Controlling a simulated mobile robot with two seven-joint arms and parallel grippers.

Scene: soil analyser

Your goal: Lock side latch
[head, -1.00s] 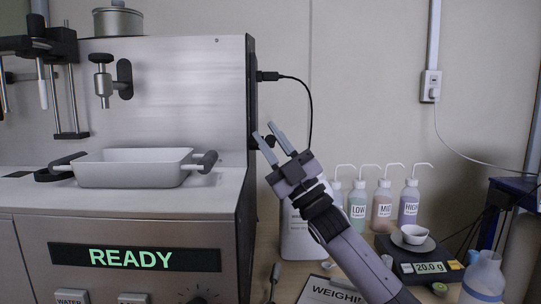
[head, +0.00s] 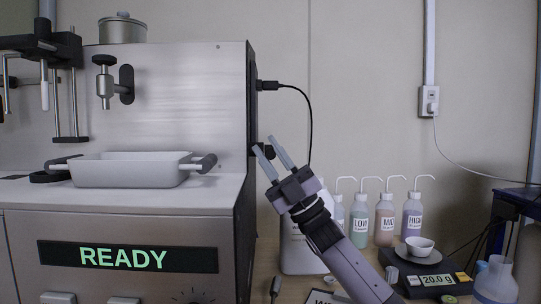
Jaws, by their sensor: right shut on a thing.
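The soil analyser (head: 195,100) is a large brushed-metal machine at the left, with a lit READY display (head: 123,258). Its dark side panel faces right, and a small black side latch knob (head: 269,151) shows there, low behind the side edge. My right gripper (head: 266,144) reaches up from the lower right. Its two grey fingers are at the latch, with the dark knob between them, and are shut on it. The fingers hide part of the latch, so its exact angle cannot be told. My left gripper is out of view.
A black plug and cable (head: 285,86) leave the side panel above the latch. A white tray (head: 133,171) sits on the analyser's ledge. Several wash bottles (head: 385,219) and a scale (head: 430,274) stand at the right.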

